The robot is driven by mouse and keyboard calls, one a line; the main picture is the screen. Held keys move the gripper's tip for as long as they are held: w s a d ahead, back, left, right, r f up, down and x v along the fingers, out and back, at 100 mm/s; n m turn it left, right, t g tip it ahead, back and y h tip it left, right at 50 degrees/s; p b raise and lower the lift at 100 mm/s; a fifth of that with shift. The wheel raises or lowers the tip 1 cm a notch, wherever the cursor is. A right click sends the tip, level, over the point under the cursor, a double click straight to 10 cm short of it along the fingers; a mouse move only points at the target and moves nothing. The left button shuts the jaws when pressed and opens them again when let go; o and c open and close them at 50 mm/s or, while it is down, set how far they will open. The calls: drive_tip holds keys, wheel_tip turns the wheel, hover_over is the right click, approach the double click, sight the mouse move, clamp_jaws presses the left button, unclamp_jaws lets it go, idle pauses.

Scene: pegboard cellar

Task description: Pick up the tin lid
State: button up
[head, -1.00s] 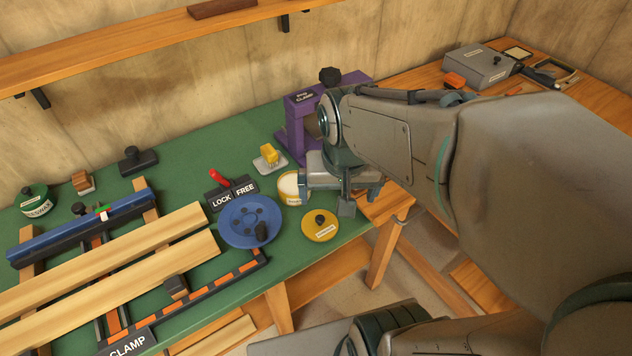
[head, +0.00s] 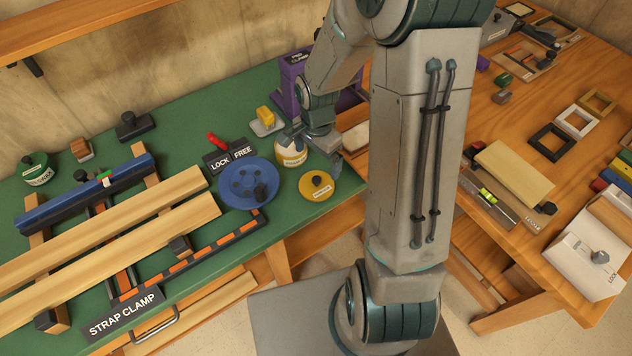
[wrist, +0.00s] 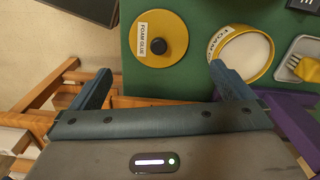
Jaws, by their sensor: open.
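The tin lid is a round yellow disc with a black knob and a label. It lies flat on the green bench top near its front right edge in the head view (head: 318,194). In the wrist view the lid (wrist: 178,52) reads FOAM GLUE and lies just beyond my fingertips, between their lines. My gripper (wrist: 160,74) is open and empty. In the head view my gripper (head: 318,150) is above and behind the lid, close to the open yellow tin (head: 291,155). That tin also shows in the wrist view (wrist: 222,76), near one fingertip.
A purple clamp (head: 288,90) and a yellow brush on a tray (head: 265,117) are behind. The bench edge is close on the lid's right. A wooden table (head: 520,120) with frames is at right.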

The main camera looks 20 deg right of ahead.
sight(317, 178)
drive_tip(key=shift+s+f+p, duration=0.15)
drive_tip(key=shift+f+p, duration=0.35)
drive_tip(key=shift+f, duration=4.3)
drive_tip(key=c, duration=0.7)
